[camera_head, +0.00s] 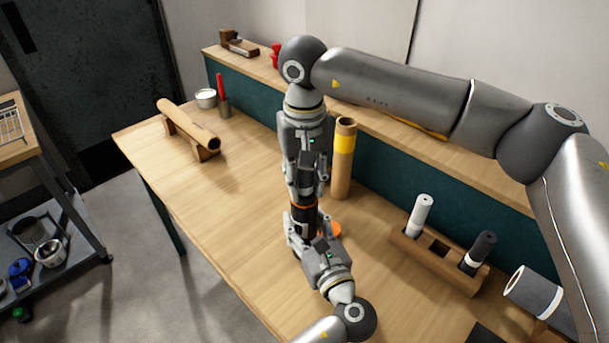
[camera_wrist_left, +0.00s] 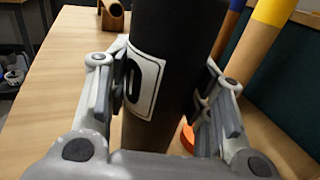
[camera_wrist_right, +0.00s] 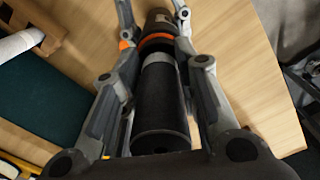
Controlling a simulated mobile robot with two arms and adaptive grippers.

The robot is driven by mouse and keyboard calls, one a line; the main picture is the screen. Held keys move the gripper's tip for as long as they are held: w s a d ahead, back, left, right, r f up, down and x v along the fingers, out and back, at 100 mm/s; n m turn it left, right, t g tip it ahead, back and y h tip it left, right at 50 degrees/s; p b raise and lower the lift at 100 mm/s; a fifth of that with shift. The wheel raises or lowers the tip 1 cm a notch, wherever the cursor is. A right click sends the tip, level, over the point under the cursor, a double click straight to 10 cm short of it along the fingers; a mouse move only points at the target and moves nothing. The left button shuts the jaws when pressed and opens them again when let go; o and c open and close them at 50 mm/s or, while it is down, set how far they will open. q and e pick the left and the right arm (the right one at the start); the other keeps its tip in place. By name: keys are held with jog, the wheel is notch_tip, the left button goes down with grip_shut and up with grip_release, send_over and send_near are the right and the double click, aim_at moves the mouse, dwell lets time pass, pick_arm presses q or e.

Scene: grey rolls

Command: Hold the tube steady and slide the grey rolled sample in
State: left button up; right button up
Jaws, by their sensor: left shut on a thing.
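The black tube (camera_head: 302,217) stands upright on the table, with an orange ring near its top. It fills the middle of the left wrist view (camera_wrist_left: 170,60), with a white label on its side. My left gripper (camera_head: 308,243) is shut around it. A dark grey roll (camera_wrist_right: 160,105) with a light grey band stands in line above the tube in the right wrist view. Its far end is at the orange ring (camera_wrist_right: 158,40); how deep it sits is hidden. My right gripper (camera_wrist_right: 157,25) points down around the roll, fingers spread, with a gap visible on the left side.
A cardboard tube with a yellow band (camera_head: 343,160) stands close by on the right. A wooden rack (camera_head: 437,262) holds a white roll (camera_head: 420,213) and a dark roll (camera_head: 480,250). A brown tube (camera_head: 188,125) lies on a stand at the back left.

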jog(key=o, duration=0.3)
jog(key=shift+o, duration=0.2)
notch_tip(320, 180, up, 12)
dwell(0.4)
dwell(0.6)
pick_arm(q)
jog(key=o, duration=1.1)
jog(key=shift+o, duration=0.2)
